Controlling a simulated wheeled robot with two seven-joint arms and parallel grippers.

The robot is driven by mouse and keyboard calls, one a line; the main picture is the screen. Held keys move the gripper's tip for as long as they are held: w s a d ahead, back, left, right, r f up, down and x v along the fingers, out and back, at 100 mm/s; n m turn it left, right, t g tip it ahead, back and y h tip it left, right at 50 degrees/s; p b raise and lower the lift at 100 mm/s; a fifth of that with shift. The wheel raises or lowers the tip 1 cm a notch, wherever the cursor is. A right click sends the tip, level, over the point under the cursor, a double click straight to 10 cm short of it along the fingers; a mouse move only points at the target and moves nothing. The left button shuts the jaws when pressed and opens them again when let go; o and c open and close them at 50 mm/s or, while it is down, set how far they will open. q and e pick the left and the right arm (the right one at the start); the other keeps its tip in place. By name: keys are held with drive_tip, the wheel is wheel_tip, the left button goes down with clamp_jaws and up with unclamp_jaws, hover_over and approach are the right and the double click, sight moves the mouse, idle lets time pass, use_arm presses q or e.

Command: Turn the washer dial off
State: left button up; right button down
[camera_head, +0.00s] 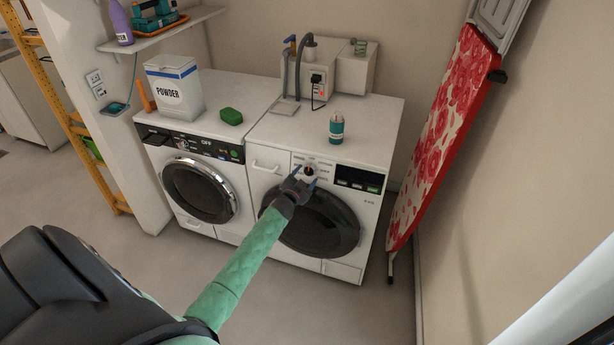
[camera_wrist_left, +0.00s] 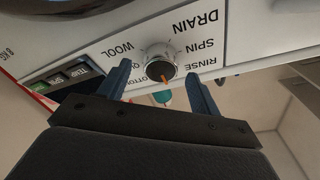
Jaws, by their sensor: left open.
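The washer dial (camera_head: 309,171) is on the front panel of the right-hand machine (camera_head: 345,181). In the left wrist view the dial (camera_wrist_left: 159,64) is a round knob with a silver rim, a dark face and an orange mark at its lower edge. Labels WOOL, DRAIN, SPIN and RINSE surround it, seen upside down. My left gripper (camera_head: 303,178) is open at the dial. In the left wrist view its two fingers (camera_wrist_left: 157,78) lie on either side of the dial; I cannot tell whether they touch it. My right gripper is not in view.
The left machine (camera_head: 200,182) stands beside it, with a powder box (camera_head: 175,92) and a green soap-like block (camera_head: 231,116) on top. A teal bottle (camera_head: 336,127) stands above the dial panel. A red floral ironing board (camera_head: 445,130) leans at the right. The floor in front is clear.

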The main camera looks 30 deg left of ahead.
use_arm(q)
drive_tip(key=shift+s+d+b, duration=0.2)
drive_tip(key=shift+s+b, duration=0.2)
drive_tip(key=shift+s, duration=1.05)
drive_tip(key=shift+s+d+b, duration=0.2)
drive_tip(key=shift+s+b, duration=0.15)
drive_tip(key=shift+s, duration=1.1)
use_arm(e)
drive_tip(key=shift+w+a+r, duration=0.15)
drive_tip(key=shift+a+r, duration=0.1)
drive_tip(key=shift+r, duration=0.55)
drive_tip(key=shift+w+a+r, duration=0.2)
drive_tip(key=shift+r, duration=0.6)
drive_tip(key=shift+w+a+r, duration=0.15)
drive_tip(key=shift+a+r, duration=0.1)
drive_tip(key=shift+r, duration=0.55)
